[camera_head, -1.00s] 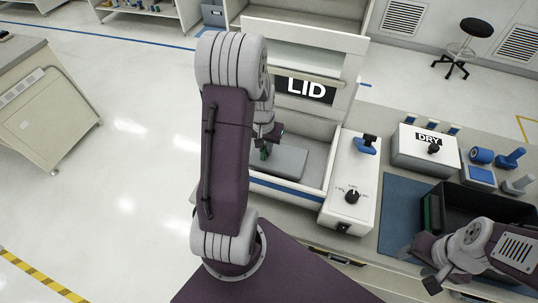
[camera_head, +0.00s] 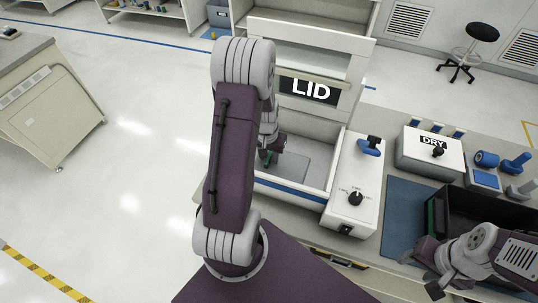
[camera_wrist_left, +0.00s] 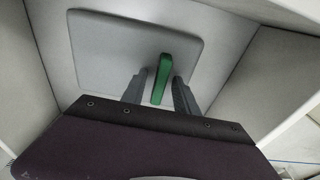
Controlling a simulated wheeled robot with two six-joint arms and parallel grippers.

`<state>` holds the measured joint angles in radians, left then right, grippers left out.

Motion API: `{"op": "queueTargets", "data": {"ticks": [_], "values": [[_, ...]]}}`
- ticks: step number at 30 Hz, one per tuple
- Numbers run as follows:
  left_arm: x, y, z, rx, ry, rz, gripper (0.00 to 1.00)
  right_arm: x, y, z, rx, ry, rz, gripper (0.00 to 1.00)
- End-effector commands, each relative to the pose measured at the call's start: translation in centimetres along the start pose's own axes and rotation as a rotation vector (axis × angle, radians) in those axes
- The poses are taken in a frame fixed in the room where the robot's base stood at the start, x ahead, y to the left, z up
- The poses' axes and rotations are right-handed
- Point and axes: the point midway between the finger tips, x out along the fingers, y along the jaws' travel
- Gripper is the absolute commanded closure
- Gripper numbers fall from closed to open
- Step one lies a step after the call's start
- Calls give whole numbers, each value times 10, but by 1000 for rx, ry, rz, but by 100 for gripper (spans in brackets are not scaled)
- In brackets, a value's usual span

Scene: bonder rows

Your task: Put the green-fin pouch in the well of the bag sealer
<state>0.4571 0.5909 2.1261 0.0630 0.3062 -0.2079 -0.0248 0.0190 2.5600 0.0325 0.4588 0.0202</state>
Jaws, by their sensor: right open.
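The green-fin pouch is a flat grey slab with rounded corners (camera_wrist_left: 105,45) and an upright green fin. It lies on the floor of the bag sealer's well, and its grey top (camera_head: 293,168) shows partly in the head view behind my left arm. The bag sealer (camera_head: 322,205) has its lid (camera_head: 310,88) raised. My left gripper (camera_wrist_left: 161,85) is open, with one finger on each side of the green fin (camera_wrist_left: 163,72) and gaps visible. In the head view my arm mostly hides this gripper (camera_head: 270,155). My right gripper (camera_head: 422,269) is open and empty at the lower right.
The sealer's control box with a knob (camera_head: 346,205) stands right of the well. A white DRY box (camera_head: 425,158) stands behind. The well walls (camera_wrist_left: 20,60) are close around my left gripper.

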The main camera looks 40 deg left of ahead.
Motion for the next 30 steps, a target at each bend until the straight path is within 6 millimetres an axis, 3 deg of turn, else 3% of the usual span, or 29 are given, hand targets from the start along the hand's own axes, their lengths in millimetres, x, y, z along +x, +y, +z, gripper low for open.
{"op": "queueTargets", "data": {"ticks": [8, 21, 30], "values": [[-14, 0, -2, 0, 3, 0, 64, -4, 0, 0, 0, 0, 0, 48], [-111, 0, -2, 0, 5, -1, 64, -10, 0, -1, 0, 0, 0, 48], [-124, 0, 0, 0, -1, 0, 64, -11, 0, -1, 0, 0, 0, 48]]}}
